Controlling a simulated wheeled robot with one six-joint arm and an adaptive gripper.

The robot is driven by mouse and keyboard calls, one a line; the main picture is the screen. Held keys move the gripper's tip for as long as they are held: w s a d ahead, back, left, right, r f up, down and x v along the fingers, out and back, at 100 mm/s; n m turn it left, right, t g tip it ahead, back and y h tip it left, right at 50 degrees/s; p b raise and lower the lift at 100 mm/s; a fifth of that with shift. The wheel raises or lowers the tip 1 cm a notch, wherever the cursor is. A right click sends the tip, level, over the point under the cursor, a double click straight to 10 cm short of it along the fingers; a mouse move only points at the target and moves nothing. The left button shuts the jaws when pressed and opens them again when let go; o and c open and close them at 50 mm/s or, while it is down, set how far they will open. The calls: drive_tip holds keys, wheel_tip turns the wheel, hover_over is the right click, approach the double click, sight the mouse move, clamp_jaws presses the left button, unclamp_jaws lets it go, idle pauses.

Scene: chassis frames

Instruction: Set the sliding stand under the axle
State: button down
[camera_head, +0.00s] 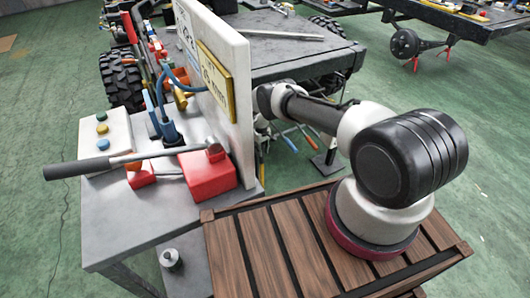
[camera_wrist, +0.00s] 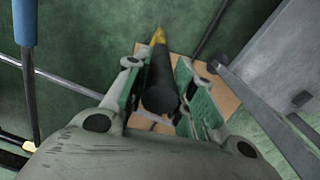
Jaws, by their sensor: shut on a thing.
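In the wrist view my gripper (camera_wrist: 160,82) has its two green-and-grey fingers on either side of a dark rounded bar (camera_wrist: 161,88) with a yellow far end, and is shut on it. I cannot tell whether this bar is part of the sliding stand. A dark post with a flat foot (camera_head: 328,160) stands on the floor below that frame. An axle end with a round hub (camera_head: 405,44) shows under the far-right frame.
In the wrist view a tan square (camera_wrist: 222,98) lies below; a blue handle (camera_wrist: 25,22) hangs left.

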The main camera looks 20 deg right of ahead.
drive_tip(key=shift+w, duration=0.5)
drive_tip(key=shift+a, duration=0.1)
drive_tip(key=c, duration=1.2)
unclamp_jaws()
drive_tip(key=shift+w, duration=0.2)
drive_tip(key=shift+o, duration=0.2)
drive_tip(key=shift+s+r, duration=0.1)
wheel_tip(320, 180, up, 12)
drive_tip(key=shift+f, duration=0.1)
